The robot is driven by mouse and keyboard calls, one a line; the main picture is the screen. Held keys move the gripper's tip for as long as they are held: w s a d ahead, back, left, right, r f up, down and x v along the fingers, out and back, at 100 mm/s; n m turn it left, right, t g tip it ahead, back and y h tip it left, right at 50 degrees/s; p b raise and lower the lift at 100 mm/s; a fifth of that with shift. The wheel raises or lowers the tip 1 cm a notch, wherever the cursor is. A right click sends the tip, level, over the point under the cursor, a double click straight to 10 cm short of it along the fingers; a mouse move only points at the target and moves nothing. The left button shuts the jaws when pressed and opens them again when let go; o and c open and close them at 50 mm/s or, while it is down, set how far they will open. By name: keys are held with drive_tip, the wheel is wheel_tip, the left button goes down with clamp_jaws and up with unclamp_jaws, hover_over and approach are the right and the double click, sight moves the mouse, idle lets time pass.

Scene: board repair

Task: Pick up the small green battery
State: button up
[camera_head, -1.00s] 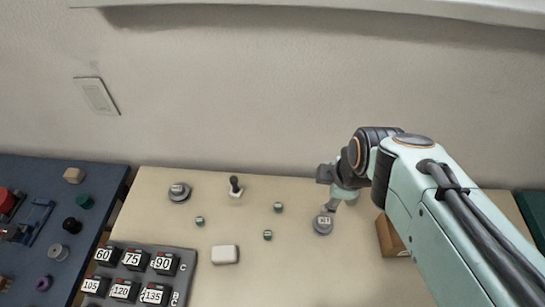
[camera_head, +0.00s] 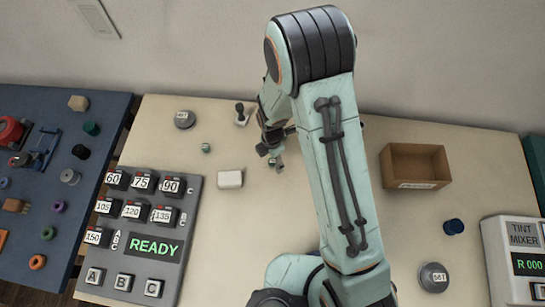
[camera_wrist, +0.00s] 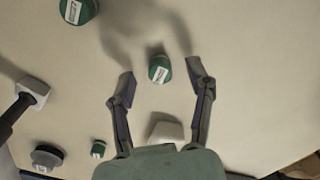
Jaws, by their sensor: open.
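In the wrist view, my gripper (camera_wrist: 160,77) is open, with its fingers spread on either side of a small green battery (camera_wrist: 158,68) with a pale label. The battery appears between the fingertips, with visible space on both sides; the height gap is unclear. Another green battery (camera_wrist: 75,12) is at the top left, cut by the frame edge, and a third (camera_wrist: 98,149) is at the lower left. In the head view, my gripper (camera_head: 272,157) hangs above the beige table; one green battery (camera_head: 206,148) shows to its left. My arm hides the other two there.
A white block (camera_head: 230,179) lies left of my gripper. A lever on a white base (camera_head: 242,115) and a grey round knob (camera_head: 185,119) stand behind. A button panel (camera_head: 157,245) reads READY. An open brown box (camera_head: 415,165) and blue cylinder (camera_head: 453,227) are to the right.

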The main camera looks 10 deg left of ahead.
drive_tip(key=shift+f, duration=0.45)
clamp_jaws()
